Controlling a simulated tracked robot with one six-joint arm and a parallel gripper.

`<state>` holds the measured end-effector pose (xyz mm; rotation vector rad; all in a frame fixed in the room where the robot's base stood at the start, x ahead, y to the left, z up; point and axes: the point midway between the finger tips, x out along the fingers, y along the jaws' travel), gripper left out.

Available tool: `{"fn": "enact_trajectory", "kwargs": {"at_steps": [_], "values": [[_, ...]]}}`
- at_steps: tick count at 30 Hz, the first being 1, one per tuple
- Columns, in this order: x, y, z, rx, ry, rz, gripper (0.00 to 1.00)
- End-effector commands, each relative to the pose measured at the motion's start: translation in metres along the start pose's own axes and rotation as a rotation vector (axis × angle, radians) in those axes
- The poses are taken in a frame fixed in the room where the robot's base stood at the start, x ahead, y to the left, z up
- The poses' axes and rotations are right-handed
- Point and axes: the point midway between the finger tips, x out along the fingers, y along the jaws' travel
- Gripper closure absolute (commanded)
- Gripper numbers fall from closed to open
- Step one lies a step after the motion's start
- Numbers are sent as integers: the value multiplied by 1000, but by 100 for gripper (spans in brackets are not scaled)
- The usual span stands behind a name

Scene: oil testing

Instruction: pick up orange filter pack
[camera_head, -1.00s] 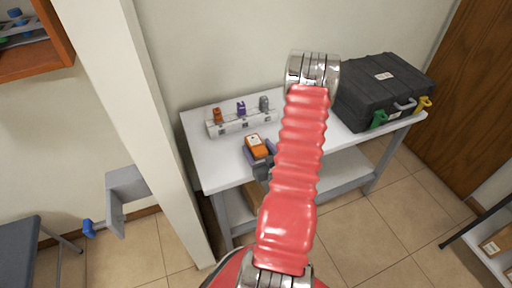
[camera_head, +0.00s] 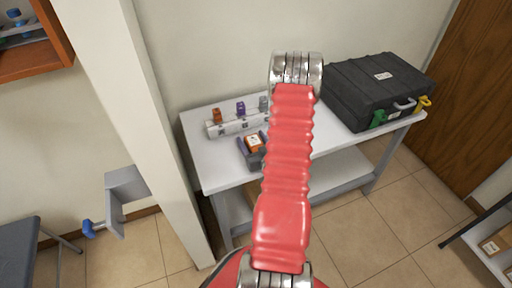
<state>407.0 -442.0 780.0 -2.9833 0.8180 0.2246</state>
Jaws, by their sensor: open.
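The orange filter pack (camera_head: 254,141) is a small orange block with a pale label. It is at the front middle of the white table, below the rack. My gripper (camera_head: 253,146) is open, with its dark grey jaws seen to the left and right of the pack. The pack shows between the jaws; I cannot tell whether they touch it. The lower part of the pack is hidden by the gripper, and my red arm covers the area to the right.
A white rack (camera_head: 226,130) behind the pack holds small orange (camera_head: 217,115), purple (camera_head: 241,108) and grey (camera_head: 263,103) pieces. A black case (camera_head: 372,88) stands on the right of the table (camera_head: 207,167). The table's left end is clear.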

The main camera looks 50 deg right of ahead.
Motion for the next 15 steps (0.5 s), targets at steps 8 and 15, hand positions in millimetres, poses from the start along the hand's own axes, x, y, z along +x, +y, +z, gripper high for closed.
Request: {"fn": "enact_trajectory", "kwargs": {"at_steps": [8,15], "values": [[0,0,0,0,0,-1,34],[0,0,0,0,0,-1,48]]}}
